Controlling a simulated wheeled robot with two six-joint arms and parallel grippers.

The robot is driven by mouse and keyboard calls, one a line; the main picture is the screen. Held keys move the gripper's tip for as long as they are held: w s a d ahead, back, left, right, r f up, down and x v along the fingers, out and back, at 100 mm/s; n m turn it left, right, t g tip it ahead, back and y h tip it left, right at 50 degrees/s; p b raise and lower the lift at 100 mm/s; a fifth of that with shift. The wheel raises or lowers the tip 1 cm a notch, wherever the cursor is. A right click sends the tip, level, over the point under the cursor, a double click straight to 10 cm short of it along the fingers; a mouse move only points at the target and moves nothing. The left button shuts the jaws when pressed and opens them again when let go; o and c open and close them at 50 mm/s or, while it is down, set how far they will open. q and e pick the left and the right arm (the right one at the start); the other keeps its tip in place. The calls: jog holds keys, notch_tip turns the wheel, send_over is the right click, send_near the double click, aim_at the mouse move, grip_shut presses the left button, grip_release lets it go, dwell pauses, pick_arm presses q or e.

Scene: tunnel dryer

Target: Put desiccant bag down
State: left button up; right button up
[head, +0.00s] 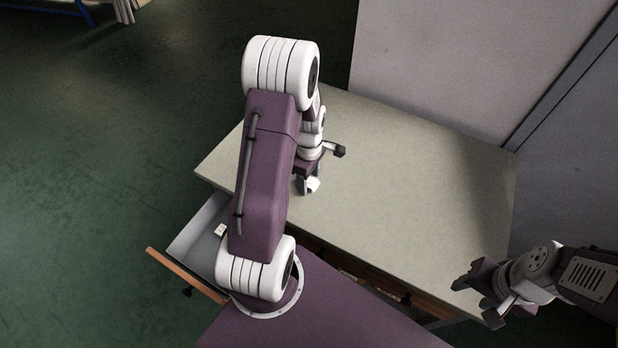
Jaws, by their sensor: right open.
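My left gripper (307,186) points down over the front part of the pale table (420,180). A small white piece, which looks like the desiccant bag (314,184), sits between its fingers. Whether the bag touches the tabletop is hard to tell. My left arm covers part of the table's left side. My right gripper (479,300) is open and empty near the table's right front edge.
An open grey drawer (190,240) with an orange-brown front (186,275) sticks out at the left. A small white item (220,230) lies in it. A grey panel (450,60) stands behind the table. The tabletop right of my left gripper is clear.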

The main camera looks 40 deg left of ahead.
aim_at(309, 181)
pick_arm(q)
jog(key=shift+r, duration=0.4)
notch_tip(309, 181, up, 12)
jog(key=p, duration=0.2)
jog(key=s+d+f+m+t, duration=0.1)
jog(key=s+d+m, duration=0.7)
jog(key=m, duration=1.1)
jog(key=d+f, duration=0.1)
jog(key=d, duration=0.3)
jog(key=shift+s+d+f, duration=0.15)
jog(key=shift+d+f, duration=0.05)
jog(key=shift+d, duration=0.15)
